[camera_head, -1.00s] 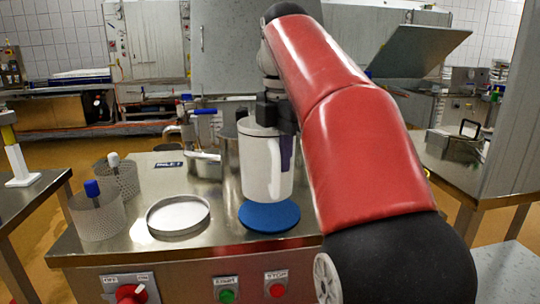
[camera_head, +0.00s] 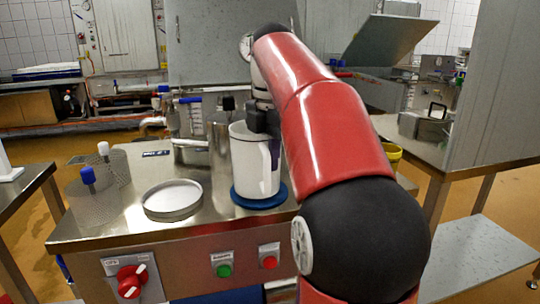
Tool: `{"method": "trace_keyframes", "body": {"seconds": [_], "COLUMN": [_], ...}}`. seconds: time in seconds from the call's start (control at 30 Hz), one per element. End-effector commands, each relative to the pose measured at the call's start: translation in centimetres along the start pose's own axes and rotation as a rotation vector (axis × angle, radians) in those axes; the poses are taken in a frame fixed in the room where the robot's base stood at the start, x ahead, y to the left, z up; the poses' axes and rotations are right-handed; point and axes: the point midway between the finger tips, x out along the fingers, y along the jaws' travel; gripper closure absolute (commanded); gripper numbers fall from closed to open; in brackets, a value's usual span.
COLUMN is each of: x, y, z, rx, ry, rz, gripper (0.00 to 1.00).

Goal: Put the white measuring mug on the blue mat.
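The white measuring mug (camera_head: 252,165) stands upright over the blue mat (camera_head: 240,199), its base at the mat and seemingly touching it. The fingertips are largely hidden by the mug and my red arm.
A shallow round metal dish (camera_head: 172,199) lies left of the mat on the steel table (camera_head: 120,228). Two mesh cylinders, one with a blue-topped tool (camera_head: 88,176), stand further left. A metal pot (camera_head: 219,135) is behind the mug. A yellow bucket (camera_head: 392,153) shows right of my arm.

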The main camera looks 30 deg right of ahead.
Motion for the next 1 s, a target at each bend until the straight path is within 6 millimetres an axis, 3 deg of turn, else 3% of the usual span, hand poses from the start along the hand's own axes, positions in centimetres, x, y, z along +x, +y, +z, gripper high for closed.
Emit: {"method": "trace_keyframes", "body": {"seconds": [0.67,0.87,1.0], "x": [1.2,1.1,1.1], "y": [-0.1,0.0,0.0], "z": [-0.1,-0.1,0.0], "rx": [0.000,0.000,0.000], "ry": [0.000,0.000,0.000], "rz": [0.000,0.000,0.000], "gripper": [1.00,0.74,0.72]}}
